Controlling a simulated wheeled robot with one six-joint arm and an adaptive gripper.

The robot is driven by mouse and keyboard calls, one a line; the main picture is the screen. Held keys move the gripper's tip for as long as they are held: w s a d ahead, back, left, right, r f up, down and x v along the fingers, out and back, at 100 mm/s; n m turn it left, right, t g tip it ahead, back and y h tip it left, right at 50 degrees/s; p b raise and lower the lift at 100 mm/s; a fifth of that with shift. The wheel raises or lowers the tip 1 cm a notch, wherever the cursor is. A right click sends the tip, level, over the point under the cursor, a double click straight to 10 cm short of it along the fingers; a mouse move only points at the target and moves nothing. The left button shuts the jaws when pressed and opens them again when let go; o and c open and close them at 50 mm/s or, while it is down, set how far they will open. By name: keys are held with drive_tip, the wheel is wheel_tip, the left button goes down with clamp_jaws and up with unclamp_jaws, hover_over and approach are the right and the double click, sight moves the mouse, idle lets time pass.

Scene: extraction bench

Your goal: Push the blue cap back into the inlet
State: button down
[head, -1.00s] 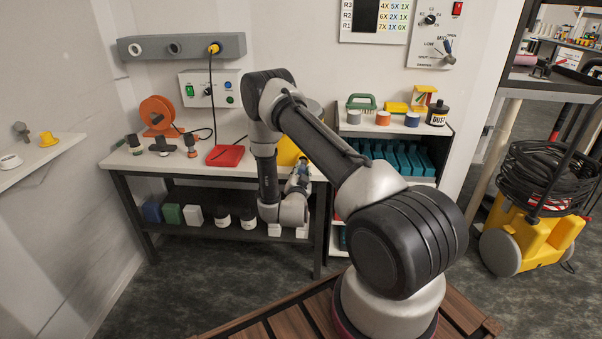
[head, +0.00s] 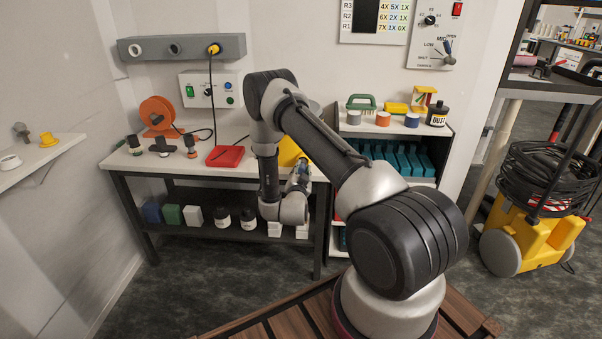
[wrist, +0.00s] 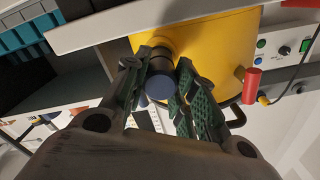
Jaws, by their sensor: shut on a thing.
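The blue cap (wrist: 160,88) shows in the wrist view as a dark blue round end on a short black inlet stub (wrist: 162,62). The stub comes out of a rounded yellow body (wrist: 215,45). My gripper (wrist: 170,75) has its two green ridged fingers on either side of the cap and stub, and it is shut on the cap. Whether the cap sits flush cannot be told from this angle. In the head view the yellow body (head: 288,152) stands at the bench's right end, mostly behind my arm. The cap cannot be made out there.
The bench (head: 262,166) also holds a red tray (head: 225,157) and an orange reel (head: 157,114). A control box (head: 209,91) is on the wall behind. A shelf unit (head: 420,179) stands close to the right of my wrist. A red cylinder (wrist: 251,86) is near the yellow body.

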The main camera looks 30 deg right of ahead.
sight(302, 166)
drive_tip(key=shift+x, duration=1.5)
drive_tip(key=c, duration=1.1)
unclamp_jaws()
drive_tip(key=v, duration=1.2)
drive_tip(key=shift+f, duration=0.1)
